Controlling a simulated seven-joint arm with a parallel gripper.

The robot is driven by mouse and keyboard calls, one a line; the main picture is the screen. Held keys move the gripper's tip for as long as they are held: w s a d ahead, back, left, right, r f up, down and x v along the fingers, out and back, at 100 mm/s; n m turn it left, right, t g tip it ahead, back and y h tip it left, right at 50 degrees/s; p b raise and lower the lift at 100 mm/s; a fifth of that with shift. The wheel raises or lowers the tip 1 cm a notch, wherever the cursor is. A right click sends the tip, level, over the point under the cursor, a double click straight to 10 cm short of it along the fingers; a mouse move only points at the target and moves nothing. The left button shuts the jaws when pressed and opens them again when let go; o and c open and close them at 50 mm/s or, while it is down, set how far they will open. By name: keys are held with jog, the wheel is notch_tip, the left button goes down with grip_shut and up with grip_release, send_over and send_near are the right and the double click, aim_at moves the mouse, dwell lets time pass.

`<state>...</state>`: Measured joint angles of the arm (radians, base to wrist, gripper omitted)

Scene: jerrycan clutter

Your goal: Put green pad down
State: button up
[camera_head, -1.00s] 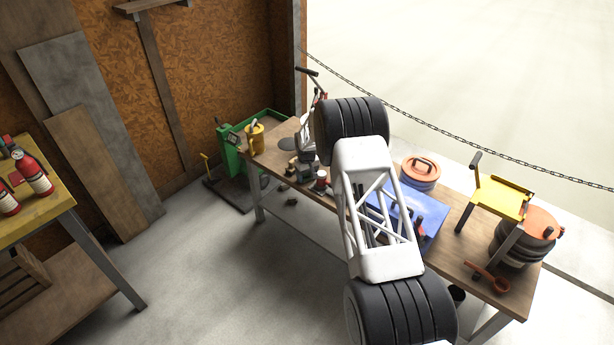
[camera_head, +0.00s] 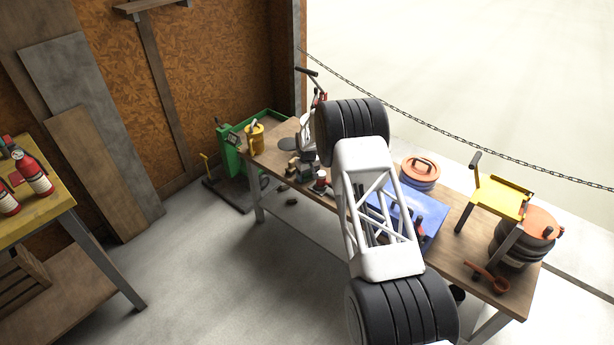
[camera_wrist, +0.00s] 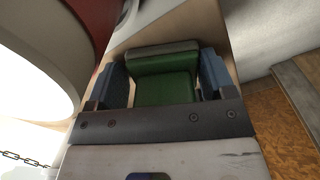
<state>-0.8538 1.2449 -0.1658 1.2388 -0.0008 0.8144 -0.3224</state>
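In the wrist view, the green pad (camera_wrist: 165,88) sits between the two blue-padded fingers of my gripper (camera_wrist: 164,72). Both fingers appear to press against its sides, and a grey strip runs along its far edge. Brown wooden surface shows beyond it. I cannot tell whether the pad touches the surface beneath. In the head view, my arm hides most of the gripper, and the pad cannot be made out clearly among the small items at the bench's left part.
The wooden workbench (camera_head: 276,160) carries a yellow can (camera_head: 255,138), a red-and-white can (camera_head: 320,181), a blue box (camera_head: 428,212), an orange-lidded container (camera_head: 420,168) and a yellow stand (camera_head: 497,199). A green cart (camera_head: 231,160) stands at its left end. A chain (camera_head: 440,130) hangs behind.

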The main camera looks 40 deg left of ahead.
jog(key=shift+s+d+f, duration=0.15)
jog(key=shift+s+f, duration=0.6)
jog(key=shift+f, duration=0.35)
jog(key=shift+r, duration=0.25)
jog(key=shift+c, duration=0.3)
jog(key=shift+o, duration=0.4)
jog(key=shift+r, duration=0.3)
jog(key=r, duration=0.9)
jog(key=w+r, duration=0.1)
jog(key=r, duration=0.3)
jog(key=shift+r, duration=0.2)
